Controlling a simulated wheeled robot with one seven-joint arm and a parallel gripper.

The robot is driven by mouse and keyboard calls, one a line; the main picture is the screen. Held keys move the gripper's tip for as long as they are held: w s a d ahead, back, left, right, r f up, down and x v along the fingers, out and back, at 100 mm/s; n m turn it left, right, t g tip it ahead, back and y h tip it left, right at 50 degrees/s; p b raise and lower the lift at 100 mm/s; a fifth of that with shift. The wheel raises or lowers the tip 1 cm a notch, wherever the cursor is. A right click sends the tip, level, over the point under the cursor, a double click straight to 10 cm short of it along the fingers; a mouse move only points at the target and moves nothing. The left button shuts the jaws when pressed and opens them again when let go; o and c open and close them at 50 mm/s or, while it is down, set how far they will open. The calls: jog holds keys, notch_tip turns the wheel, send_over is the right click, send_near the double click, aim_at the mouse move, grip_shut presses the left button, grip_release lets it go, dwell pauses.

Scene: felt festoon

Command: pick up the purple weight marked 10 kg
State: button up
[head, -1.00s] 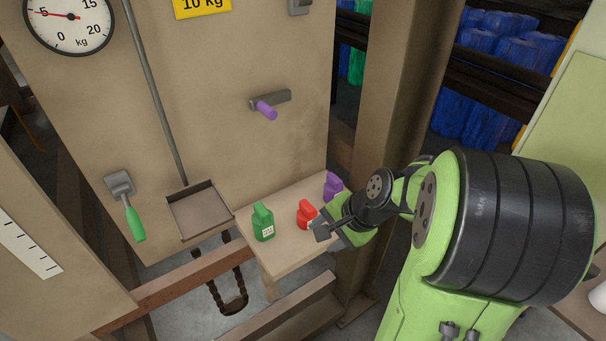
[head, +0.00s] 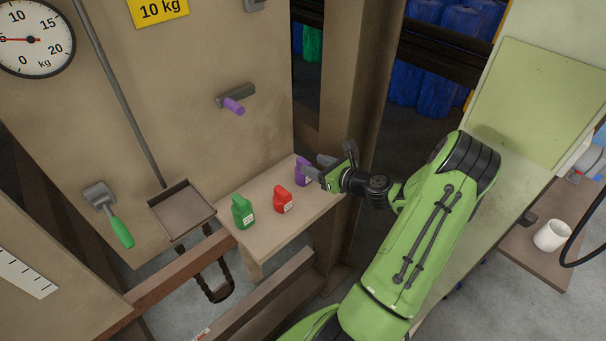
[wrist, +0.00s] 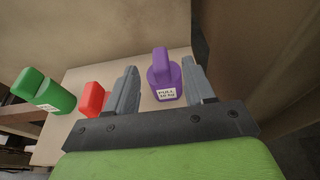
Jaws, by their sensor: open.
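The purple weight (head: 302,172) stands upright at the right end of a small wooden shelf (head: 262,222). In the wrist view the purple weight (wrist: 164,78) shows a white label reading "PULL 10 kg" and lies between my two open fingers. My gripper (head: 318,168) is open at the shelf's right end and partly hides the weight in the head view. In the wrist view the fingers of my gripper (wrist: 158,88) stand on either side of the weight. I cannot tell whether they touch it.
A red weight (head: 282,199) and a green weight (head: 242,212) stand on the shelf to the left. An empty tray (head: 182,208) hangs left of the shelf. A purple-handled lever (head: 234,106) juts from the panel above. A post (head: 350,110) rises behind my gripper.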

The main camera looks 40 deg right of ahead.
aim_at(306, 161)
jog(key=b+x, duration=0.1)
jog(key=x, duration=0.4)
jog(key=shift+w+f, duration=0.2)
jog(key=shift+w, duration=0.1)
grip_shut()
jog(key=shift+r, duration=0.15)
